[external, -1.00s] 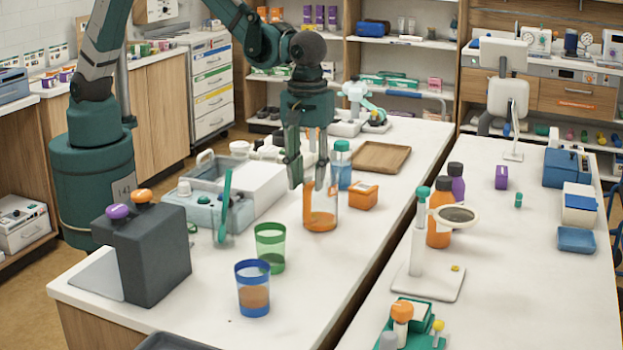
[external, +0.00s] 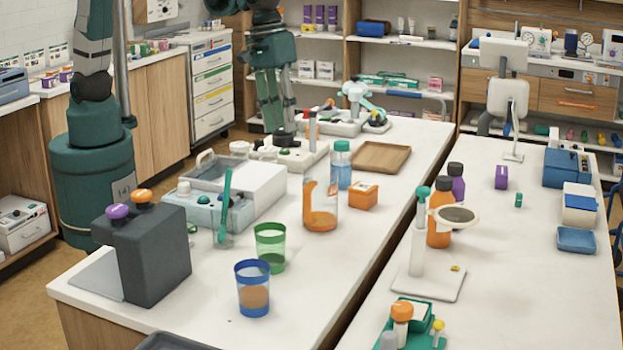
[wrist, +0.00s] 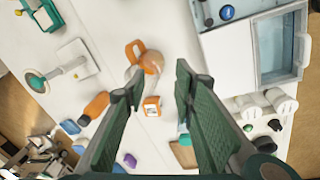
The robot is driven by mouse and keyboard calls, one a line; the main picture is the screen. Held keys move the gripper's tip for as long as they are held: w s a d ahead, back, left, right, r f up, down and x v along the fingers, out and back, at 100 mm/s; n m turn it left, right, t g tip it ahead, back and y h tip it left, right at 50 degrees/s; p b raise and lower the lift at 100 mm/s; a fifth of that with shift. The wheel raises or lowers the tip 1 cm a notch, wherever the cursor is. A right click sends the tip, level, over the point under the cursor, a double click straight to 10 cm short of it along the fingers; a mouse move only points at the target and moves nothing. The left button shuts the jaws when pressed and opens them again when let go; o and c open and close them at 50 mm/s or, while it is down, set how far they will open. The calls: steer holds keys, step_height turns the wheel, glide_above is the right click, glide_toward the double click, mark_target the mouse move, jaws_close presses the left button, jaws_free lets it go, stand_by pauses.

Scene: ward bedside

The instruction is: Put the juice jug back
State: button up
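The juice jug (external: 320,208) is a clear jug with orange juice at the bottom and an orange handle on its left. It stands upright on the white bedside counter, and it also shows in the wrist view (wrist: 152,62), where its handle is seen from above. My gripper (external: 276,125) hangs behind and to the left of the jug, clear of it, with its fingers pointing down. In the wrist view my gripper (wrist: 160,76) has its two fingers spread apart, with nothing held between them.
An orange box (external: 363,197), a teal-capped bottle (external: 341,172) and an empty wooden tray (external: 370,167) are near the jug. A green cup (external: 270,246) and a blue-rimmed cup (external: 253,290) stand in front. A grey-white bin (external: 258,186) is left. The counter right of the cups is clear.

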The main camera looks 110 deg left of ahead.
steer(key=s+a+r+m+t, duration=0.1)
steer(key=s+a+r+m, duration=0.1)
steer(key=s, duration=0.8)
steer(key=s+a+r+m+t, duration=0.2)
steer(key=s+a+m, duration=0.2)
steer(key=s+m, duration=0.3)
steer(key=s+a+r+m+t, duration=0.2)
steer(key=s+a+r+m, duration=0.1)
steer(key=s, duration=1)
steer(key=shift+s+m, duration=0.15)
steer(key=shift+m, duration=0.55)
